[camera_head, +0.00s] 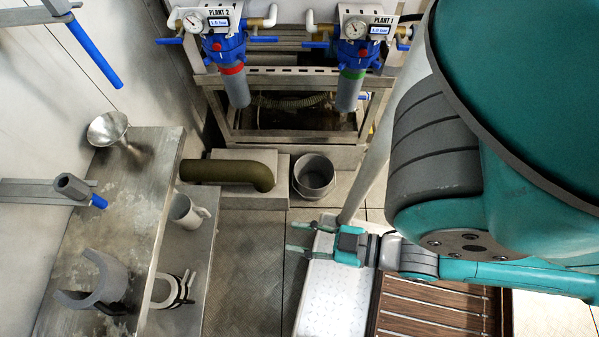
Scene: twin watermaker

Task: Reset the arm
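My gripper (301,239) is at the lower middle of the head view, at the end of my teal arm. Its two fingers point left and stand apart, with nothing visible between them.
A metal bench (140,205) at left carries a funnel (108,129) and a grey open clamp (92,285). A jug (187,212) stands on a lower shelf. A bucket (313,176) stands on the floor. Plant 2 filter (232,62) and Plant 1 filter (354,62) hang behind.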

